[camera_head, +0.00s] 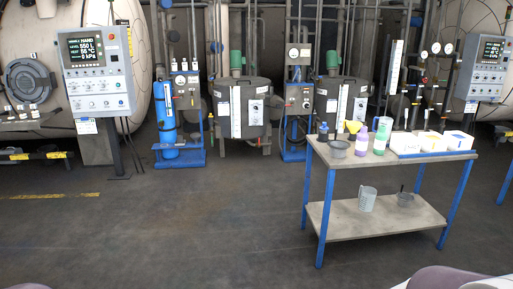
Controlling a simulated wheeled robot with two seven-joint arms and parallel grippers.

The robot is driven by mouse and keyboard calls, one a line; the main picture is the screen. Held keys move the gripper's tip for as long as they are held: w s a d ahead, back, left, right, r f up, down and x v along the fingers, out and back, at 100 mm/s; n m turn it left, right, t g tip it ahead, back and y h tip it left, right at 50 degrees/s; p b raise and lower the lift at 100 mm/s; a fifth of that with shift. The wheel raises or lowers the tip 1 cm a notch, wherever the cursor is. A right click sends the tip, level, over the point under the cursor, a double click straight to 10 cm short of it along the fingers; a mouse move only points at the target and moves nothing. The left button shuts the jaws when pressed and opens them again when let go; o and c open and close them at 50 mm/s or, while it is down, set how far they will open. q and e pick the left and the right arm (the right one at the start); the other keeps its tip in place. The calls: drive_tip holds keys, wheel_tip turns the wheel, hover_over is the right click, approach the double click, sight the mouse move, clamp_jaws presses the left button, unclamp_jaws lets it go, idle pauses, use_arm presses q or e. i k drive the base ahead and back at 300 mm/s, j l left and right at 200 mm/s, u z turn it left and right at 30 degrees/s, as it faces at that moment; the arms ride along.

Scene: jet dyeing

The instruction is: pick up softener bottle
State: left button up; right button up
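Several bottles stand upright on the top of a blue-legged table (425,166) at the right. One is a purple bottle (362,142), one is a green bottle (381,138) with a pale upper part, and one is a small dark blue bottle (323,132). The labels are too small to read, so I cannot tell which one is the softener bottle. Neither of my grippers is in view; only parts that look like my own body show at the bottom edge.
A grey bowl (338,150), a yellow funnel (353,126) and white boxes (405,143) share the tabletop. A jug (367,199) and a small pot (404,199) sit on the lower shelf (340,222). Tanks and control panels line the back. The floor (190,225) left of the table is clear.

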sight(362, 137)
drive_tip(key=i+z, duration=0.15)
drive_tip(key=i, duration=0.35)
drive_tip(key=i+j+z, duration=0.15)
drive_tip(key=i, duration=0.4)
drive_tip(key=i+j+z, duration=0.1)
drive_tip(key=i, duration=0.4)
drive_tip(key=i+j+z, duration=0.15)
drive_tip(key=i+j, duration=0.15)
drive_tip(key=i, duration=0.2)
drive_tip(key=i+j+z, duration=0.3)
drive_tip(key=i+z, duration=0.15)
drive_tip(key=i+j+z, duration=0.7)
drive_tip(key=j+z, duration=0.2)
